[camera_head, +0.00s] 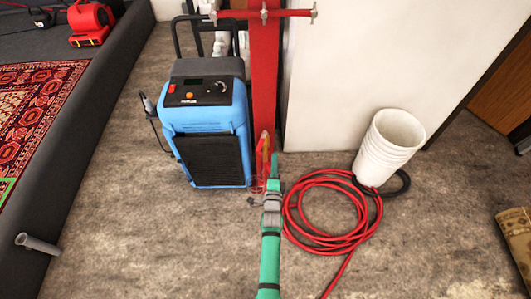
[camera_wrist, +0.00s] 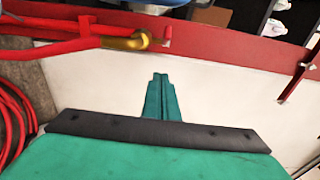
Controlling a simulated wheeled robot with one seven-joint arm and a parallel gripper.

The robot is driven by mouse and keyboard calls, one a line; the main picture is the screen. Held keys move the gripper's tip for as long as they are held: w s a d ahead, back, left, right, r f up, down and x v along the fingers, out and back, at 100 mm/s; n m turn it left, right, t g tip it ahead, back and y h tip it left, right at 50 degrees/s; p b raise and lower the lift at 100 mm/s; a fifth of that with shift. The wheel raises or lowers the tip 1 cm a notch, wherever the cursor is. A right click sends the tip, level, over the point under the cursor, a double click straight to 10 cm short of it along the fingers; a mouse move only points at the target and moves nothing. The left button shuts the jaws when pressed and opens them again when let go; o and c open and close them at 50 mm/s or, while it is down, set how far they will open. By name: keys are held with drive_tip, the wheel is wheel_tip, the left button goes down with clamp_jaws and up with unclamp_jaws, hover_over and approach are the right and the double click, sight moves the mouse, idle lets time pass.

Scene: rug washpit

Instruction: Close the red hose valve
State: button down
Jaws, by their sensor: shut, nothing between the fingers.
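In the head view a small yellow and red fitting (camera_head: 265,145) sits low on the red post (camera_head: 264,75). My gripper (camera_head: 274,157) has green fingers, pressed together and empty. In the head view its tips are just right of the fitting. In the wrist view the fingertips (camera_wrist: 160,76) point toward the post, apart from the brass body. I cannot tell the lever's exact angle.
A blue machine (camera_head: 208,125) stands close left of the post. A coiled red hose (camera_head: 325,238) lies on the floor to the right, beside stacked white buckets (camera_head: 389,148). A white panel (camera_head: 350,65) stands behind. A raised dark platform edge (camera_head: 95,150) lies left.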

sight(262, 141)
drive_tip(key=shift+w+a, duration=1.75)
drive_tip(key=shift+w, duration=0.3)
drive_tip(key=shift+w+d, duration=0.1)
